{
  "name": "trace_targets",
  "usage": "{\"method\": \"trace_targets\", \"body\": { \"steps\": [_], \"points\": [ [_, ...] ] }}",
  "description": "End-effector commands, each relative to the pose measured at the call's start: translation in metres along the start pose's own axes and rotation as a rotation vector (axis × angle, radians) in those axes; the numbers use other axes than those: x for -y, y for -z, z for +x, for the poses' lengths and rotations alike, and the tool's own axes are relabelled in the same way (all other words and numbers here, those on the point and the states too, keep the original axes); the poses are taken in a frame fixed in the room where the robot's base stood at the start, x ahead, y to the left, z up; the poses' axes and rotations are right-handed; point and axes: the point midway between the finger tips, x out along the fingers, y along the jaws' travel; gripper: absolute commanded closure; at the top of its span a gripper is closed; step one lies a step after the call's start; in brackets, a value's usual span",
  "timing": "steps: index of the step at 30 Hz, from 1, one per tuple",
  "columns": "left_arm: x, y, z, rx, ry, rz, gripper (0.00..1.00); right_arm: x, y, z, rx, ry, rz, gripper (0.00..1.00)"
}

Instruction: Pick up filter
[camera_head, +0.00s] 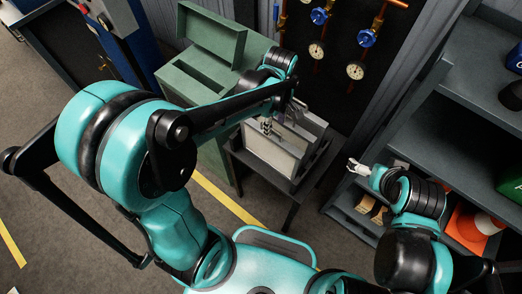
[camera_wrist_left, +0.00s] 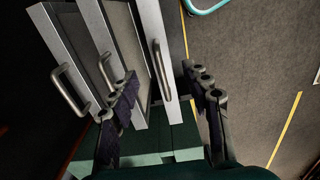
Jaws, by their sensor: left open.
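Framed grey filters with metal handles stand upright side by side on a small dark stand. The front filter (camera_head: 268,153) is light grey in the head view. In the left wrist view, the rightmost filter (camera_wrist_left: 171,90) has a bar handle (camera_wrist_left: 161,70). My left gripper (camera_head: 268,125) is just above the filters, its tips partly hidden in the head view. In the left wrist view, my left gripper (camera_wrist_left: 163,98) is open, with the rightmost handle between its fingers and nothing gripped. My right gripper (camera_head: 358,166) is small, away to the right near the shelf.
A green cabinet (camera_head: 188,88) with a raised lid stands left of the stand. Pipes with blue valves (camera_head: 367,39) and gauges are behind. A dark shelf unit (camera_head: 440,130) with an orange cone (camera_head: 489,224) is at right. The floor in front is mostly clear.

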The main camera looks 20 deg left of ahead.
Motion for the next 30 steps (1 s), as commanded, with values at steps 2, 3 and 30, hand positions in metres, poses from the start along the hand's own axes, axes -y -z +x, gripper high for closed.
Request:
{"method": "trace_targets", "body": {
  "steps": [2, 3, 30],
  "points": [
    [-0.001, 0.0, 0.007, 0.001, 0.006, -0.013, 0.52, 0.0, -0.002, 0.002, 0.0, 0.0, 0.0, 0.0],
    [-0.001, 0.0, 0.012, 0.002, 0.007, -0.015, 0.52, 0.0, -0.003, 0.004, 0.0, 0.0, 0.0, 0.0],
    [0.001, 0.011, 0.079, 0.001, 0.005, -0.012, 0.81, 0.0, -0.019, 0.026, 0.0, 0.0, 0.0, 0.0]
  ]
}}
